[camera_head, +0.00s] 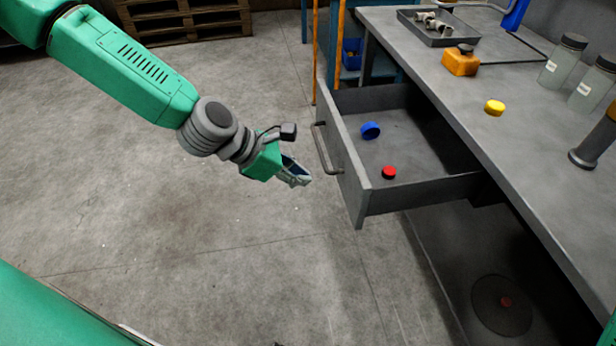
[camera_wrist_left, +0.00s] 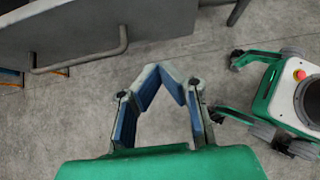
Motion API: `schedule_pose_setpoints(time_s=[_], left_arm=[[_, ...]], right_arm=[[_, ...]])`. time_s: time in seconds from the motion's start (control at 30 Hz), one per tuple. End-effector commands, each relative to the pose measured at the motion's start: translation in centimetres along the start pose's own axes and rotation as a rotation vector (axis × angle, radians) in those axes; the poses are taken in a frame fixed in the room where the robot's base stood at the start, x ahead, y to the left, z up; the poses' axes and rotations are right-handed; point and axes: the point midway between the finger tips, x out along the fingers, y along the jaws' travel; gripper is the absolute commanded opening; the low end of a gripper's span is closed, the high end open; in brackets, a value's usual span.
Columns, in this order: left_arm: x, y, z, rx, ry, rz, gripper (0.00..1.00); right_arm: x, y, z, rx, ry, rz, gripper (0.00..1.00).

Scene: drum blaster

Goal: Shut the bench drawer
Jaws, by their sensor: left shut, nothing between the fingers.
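The bench drawer (camera_head: 420,192) is grey and stands pulled out from under the bench top in the head view. A blue cap (camera_head: 370,130) and a red cap (camera_head: 389,172) lie inside it. Its bar handle (camera_head: 325,150) is on the front panel, which also shows in the left wrist view (camera_wrist_left: 110,22). The handle appears there too (camera_wrist_left: 85,60). My left gripper (camera_head: 304,180) is shut and empty, just left of the drawer front and apart from it. Its fingertips meet in the left wrist view (camera_wrist_left: 160,68). My right gripper is not in view.
The bench top (camera_head: 500,140) holds a tray (camera_head: 435,28) of parts, an orange container (camera_head: 461,60), a yellow cap (camera_head: 494,107) and clear jars (camera_head: 562,60). A wooden pallet (camera_head: 185,20) lies at the back left. The floor left of the drawer is clear.

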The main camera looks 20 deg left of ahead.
Motion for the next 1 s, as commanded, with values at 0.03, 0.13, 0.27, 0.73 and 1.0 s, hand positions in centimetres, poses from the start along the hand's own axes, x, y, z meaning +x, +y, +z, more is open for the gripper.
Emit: schedule_pose_setpoints(time_s=[0.03, 0.13, 0.27, 0.73, 1.0], left_arm=[[1.4, -0.1, -0.4, 0.003, 0.004, -0.002, 0.0], [3.7, -0.1, -0.4, 0.004, 0.004, -0.003, 0.0], [6.4, -0.1, -0.4, 0.004, 0.003, -0.001, 0.0], [9.5, -0.1, 2.8, 0.002, 0.0, 0.001, 0.0], [9.5, -0.1, 2.8, 0.002, 0.0, 0.001, 0.0]], right_arm=[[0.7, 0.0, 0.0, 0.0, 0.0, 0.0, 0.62], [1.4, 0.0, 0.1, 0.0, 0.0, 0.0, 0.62], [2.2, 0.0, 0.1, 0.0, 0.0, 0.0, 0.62], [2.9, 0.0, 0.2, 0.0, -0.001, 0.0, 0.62], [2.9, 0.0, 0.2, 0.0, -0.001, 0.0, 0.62]])
